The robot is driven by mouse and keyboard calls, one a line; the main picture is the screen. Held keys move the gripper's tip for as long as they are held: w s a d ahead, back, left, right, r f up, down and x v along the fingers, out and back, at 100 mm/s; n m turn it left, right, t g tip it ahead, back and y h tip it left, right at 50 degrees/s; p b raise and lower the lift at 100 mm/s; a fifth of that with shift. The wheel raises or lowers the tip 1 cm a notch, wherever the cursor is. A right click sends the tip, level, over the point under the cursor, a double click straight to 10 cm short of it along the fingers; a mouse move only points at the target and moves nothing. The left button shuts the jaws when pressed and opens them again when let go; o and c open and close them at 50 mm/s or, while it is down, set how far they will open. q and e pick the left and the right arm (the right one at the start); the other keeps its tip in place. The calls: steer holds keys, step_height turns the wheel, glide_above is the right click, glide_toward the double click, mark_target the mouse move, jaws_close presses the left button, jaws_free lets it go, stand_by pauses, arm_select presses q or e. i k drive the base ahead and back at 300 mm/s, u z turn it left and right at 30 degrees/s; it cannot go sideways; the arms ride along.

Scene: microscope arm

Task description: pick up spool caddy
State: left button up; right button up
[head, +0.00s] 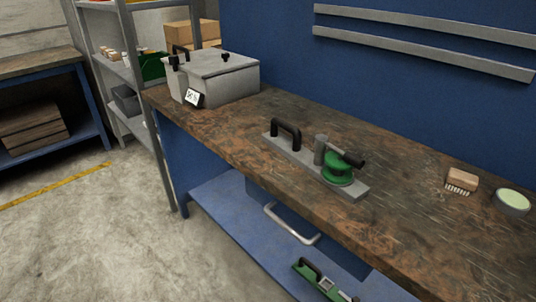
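A long grey base with a black arched handle (286,132) at its left end lies on the workbench, near the middle of the head view. It carries a grey upright cylinder (320,150) and a round green part (338,172) with a black bar across its top. It looks like the spool caddy. A green holder (320,283) with a black handle lies on the blue lower shelf and is partly cut off by the bottom edge. No label shows which of the two is the caddy. Neither of my grippers is in view.
The brown workbench (400,200) has a grey lidded box (215,78) at its left end. A wooden brush (461,181) and a round pale-green-topped tin (512,201) lie at the right. A drawer handle (291,224) sticks out below. The floor at left is clear.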

mark_target(355, 190)
steer(key=u, duration=1.95)
steer(key=i, duration=1.6)
steer(key=z, duration=3.4)
steer(key=i, duration=0.5)
steer(key=u, duration=0.05)
